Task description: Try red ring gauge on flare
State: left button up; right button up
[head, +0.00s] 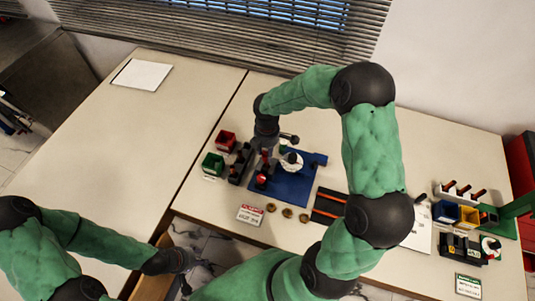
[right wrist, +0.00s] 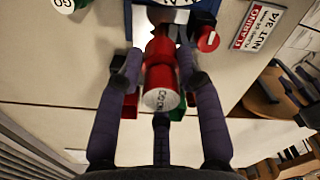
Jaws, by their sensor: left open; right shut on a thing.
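The red ring gauge (right wrist: 160,78) is a red cylinder with a lettered white end face, seen in the right wrist view. My right gripper (right wrist: 158,68) is shut on it, with fingers on both sides. In the head view my right gripper (head: 265,150) is over the left part of the blue rig plate (head: 292,189). Beyond the gauge is a pale metal part of the rig (right wrist: 170,14). The flare is not clearly visible, and I cannot tell whether the gauge touches it. My left gripper (head: 183,261) is open and empty near the table's front edge, low at the left.
A red knob (right wrist: 208,40) is close right of the gauge. A red bin (head: 226,140) and green bin (head: 213,164) stand left of the rig. The left table (head: 130,130) is mostly clear.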

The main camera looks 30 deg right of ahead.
pick_arm(q)
jog(key=shift+r+p, duration=2)
jog(key=shift+r, duration=0.15)
pick_arm(e)
jog(key=shift+r, duration=2.6)
pick_arm(q)
jog(key=shift+s, duration=0.1)
pick_arm(e)
jog(key=shift+s+f, duration=0.1)
